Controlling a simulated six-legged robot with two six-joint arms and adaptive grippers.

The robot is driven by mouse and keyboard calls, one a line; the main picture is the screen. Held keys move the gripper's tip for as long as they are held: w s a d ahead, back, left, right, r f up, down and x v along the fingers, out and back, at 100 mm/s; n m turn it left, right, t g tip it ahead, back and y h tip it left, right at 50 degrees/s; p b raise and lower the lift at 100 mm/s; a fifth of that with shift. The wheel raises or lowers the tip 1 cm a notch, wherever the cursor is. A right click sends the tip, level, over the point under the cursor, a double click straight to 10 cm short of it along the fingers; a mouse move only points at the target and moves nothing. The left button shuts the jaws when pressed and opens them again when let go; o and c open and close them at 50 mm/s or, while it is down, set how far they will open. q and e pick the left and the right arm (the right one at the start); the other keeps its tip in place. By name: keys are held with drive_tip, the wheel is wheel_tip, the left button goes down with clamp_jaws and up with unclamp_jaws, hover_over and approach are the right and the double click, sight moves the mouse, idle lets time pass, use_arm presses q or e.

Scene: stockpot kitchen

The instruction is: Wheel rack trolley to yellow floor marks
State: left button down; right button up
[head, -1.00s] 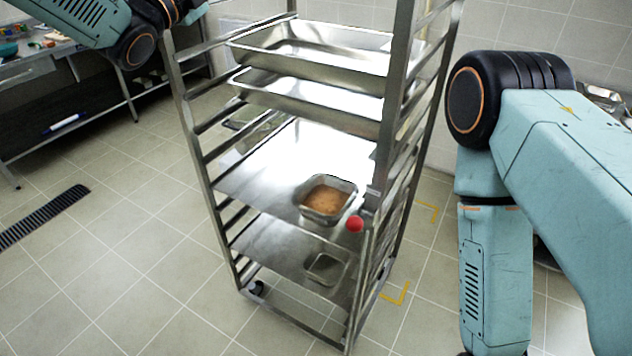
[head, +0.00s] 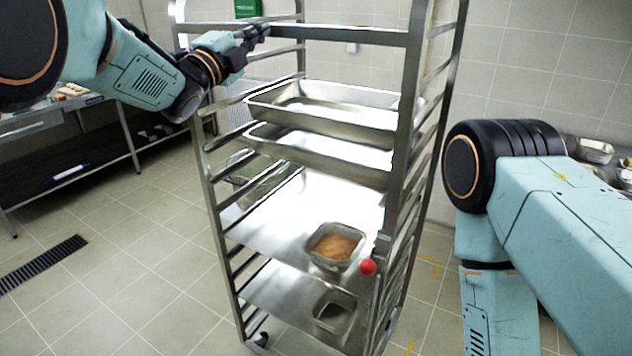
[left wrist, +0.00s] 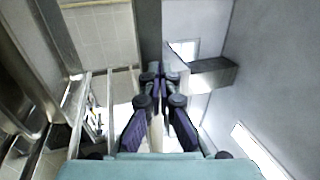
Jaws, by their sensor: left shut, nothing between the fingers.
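The rack trolley (head: 412,120) is a tall steel frame on castors in the middle of the head view. It holds two deep steel trays (head: 330,112) above a flat shelf. Yellow floor marks (head: 430,264) show on the tiles to its right, partly hidden behind the rack and my right arm. My left gripper (head: 256,32) is shut at the rack's top rail, at its left part; I cannot tell whether it touches the rail. In the left wrist view the closed fingers (left wrist: 160,78) point towards rack bars. My right arm hangs at the right; its gripper is out of view.
A small pan with brown food (head: 335,245) sits on the rack's shelf, near a red ball (head: 368,267) at its right edge. A dark-shelved bench (head: 70,160) stands at the left, a counter with pans (head: 595,152) at the right. Floor left of the rack is clear except a drain grate (head: 40,264).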

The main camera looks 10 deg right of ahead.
sight(273, 29)
use_arm(q)
drive_tip(key=shift+w+d+p, duration=0.45)
drive_tip(key=shift+w+d, duration=0.3)
drive_tip(key=shift+w, duration=0.25)
drive_tip(key=shift+w+d+p, duration=0.4)
drive_tip(key=shift+w+d, duration=0.35)
drive_tip(key=shift+w, duration=0.2)
drive_tip(key=shift+s, duration=0.1)
drive_tip(key=shift+r, duration=0.1)
